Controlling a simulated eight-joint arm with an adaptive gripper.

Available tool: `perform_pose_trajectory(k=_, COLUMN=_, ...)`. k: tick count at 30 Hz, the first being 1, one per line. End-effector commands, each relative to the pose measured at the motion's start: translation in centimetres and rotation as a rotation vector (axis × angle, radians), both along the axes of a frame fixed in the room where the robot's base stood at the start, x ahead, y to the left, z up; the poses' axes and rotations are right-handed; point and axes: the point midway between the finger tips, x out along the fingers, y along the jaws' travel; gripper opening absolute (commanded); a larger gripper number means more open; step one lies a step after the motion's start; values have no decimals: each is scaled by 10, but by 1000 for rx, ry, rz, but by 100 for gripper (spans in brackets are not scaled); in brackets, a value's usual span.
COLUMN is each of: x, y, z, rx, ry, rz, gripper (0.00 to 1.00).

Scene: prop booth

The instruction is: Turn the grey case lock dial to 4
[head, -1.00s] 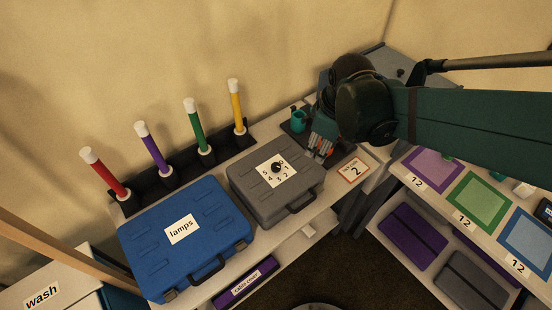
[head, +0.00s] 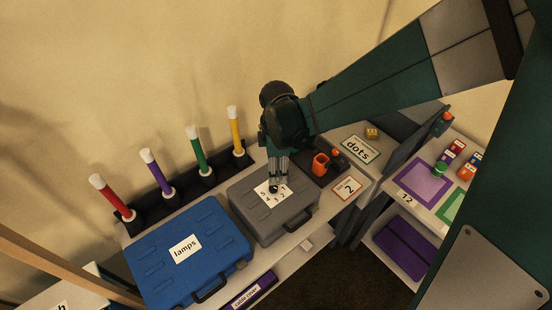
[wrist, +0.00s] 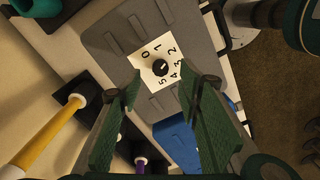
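The grey case (head: 290,224) lies shut on the bench, right of the blue case. On its lid is a white label (head: 262,190) with numbers 0 to 5 around a black dial (head: 274,188). My gripper (head: 279,180) is just above the dial, pointing down. In the wrist view my gripper (wrist: 159,82) is open, with one finger on each side of the dial and nothing held. I cannot tell whether the fingers touch the lid.
The blue "lamps" case (head: 212,268) is left of the grey case. Several coloured tubes stand in a black rack (head: 160,202) behind. An orange cup (head: 320,164), a "2" card (head: 347,188) and a "dots" card (head: 361,149) are to the right. A teal object (wrist: 36,7) shows in the wrist view.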

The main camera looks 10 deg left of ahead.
Motion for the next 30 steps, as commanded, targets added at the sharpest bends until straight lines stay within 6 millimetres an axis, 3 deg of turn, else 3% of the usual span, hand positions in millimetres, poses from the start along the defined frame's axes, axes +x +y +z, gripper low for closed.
perform_pose_trajectory(k=8, x=-1, y=12, z=-7, rx=-10, ry=22, rz=69, gripper=35)
perform_pose_trajectory(k=22, x=-1, y=12, z=-9, rx=-11, ry=22, rz=70, gripper=35)
perform_pose_trajectory(k=30, x=-2, y=12, z=-22, rx=-10, ry=22, rz=70, gripper=35)
